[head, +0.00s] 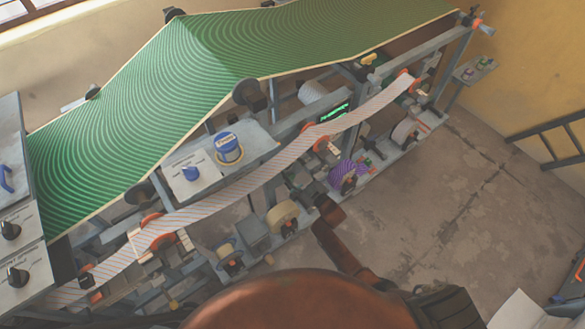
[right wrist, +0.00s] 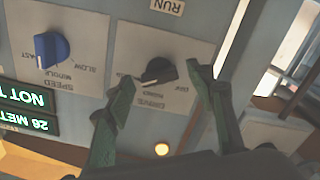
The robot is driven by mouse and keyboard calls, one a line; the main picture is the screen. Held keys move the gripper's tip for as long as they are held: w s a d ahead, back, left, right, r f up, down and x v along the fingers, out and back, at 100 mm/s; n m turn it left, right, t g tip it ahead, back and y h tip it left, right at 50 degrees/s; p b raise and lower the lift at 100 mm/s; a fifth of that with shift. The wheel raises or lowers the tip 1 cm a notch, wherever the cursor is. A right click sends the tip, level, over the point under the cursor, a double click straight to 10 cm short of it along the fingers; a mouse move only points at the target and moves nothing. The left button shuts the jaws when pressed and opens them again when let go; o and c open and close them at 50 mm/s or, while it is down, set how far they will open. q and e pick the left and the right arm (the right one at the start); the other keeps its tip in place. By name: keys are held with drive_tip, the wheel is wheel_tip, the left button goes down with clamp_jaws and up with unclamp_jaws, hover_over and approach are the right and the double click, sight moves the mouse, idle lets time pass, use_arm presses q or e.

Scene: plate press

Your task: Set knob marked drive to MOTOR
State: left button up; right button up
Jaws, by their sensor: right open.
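The black drive knob (right wrist: 158,72) sits on a white label plate, upside down in the right wrist view. "DRIVE" is printed on the plate. A pale mark on the knob points to the picture's lower left; the small position words are too blurred to read surely. My right gripper (right wrist: 159,76) is open, with one finger at each side of the knob in the picture. Contact cannot be told, and nothing is held. In the head view my reddish-brown arm reaches towards the machine, its gripper not clear. My left gripper is not in view.
A blue speed knob (right wrist: 48,50) and green displays (right wrist: 28,122) are beside the drive plate. In the head view, a green striped web (head: 170,85) and a narrow striped strip (head: 225,197) run through the machine. The concrete floor (head: 460,180) at right is largely clear.

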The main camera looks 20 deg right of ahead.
drive_tip(key=v, duration=1.2)
idle(0.3)
drive_tip(key=s+d+f+m+g+h, duration=0.25)
drive_tip(key=s+f, duration=0.35)
drive_tip(key=f, duration=0.4)
drive_tip(key=s+d+f+m+g+h, duration=0.1)
drive_tip(key=s+d+f+g, duration=0.15)
drive_tip(key=s+f, duration=0.55)
drive_tip(key=s+d+f+m+g+h, duration=0.1)
drive_tip(key=s+d+f+g+h, duration=0.2)
drive_tip(key=f, duration=1)
drive_tip(key=s+f+m+g, duration=0.1)
drive_tip(key=s+f+g, duration=0.2)
drive_tip(key=s, duration=1)
drive_tip(key=s+d+f+m+g, duration=0.1)
drive_tip(key=s+f, duration=0.6)
drive_tip(key=s, duration=0.7)
drive_tip(key=s+d+f+m+g, duration=0.1)
drive_tip(key=s+f+g, duration=0.3)
drive_tip(key=s, duration=0.9)
wheel_tip(320, 180, down, 2)
drive_tip(key=shift+s+f+m+g, duration=0.1)
drive_tip(key=shift+s+m+g, duration=0.2)
drive_tip(key=shift+m, duration=0.15)
drive_tip(key=shift+w, duration=0.1)
drive_tip(key=shift+c, duration=0.3)
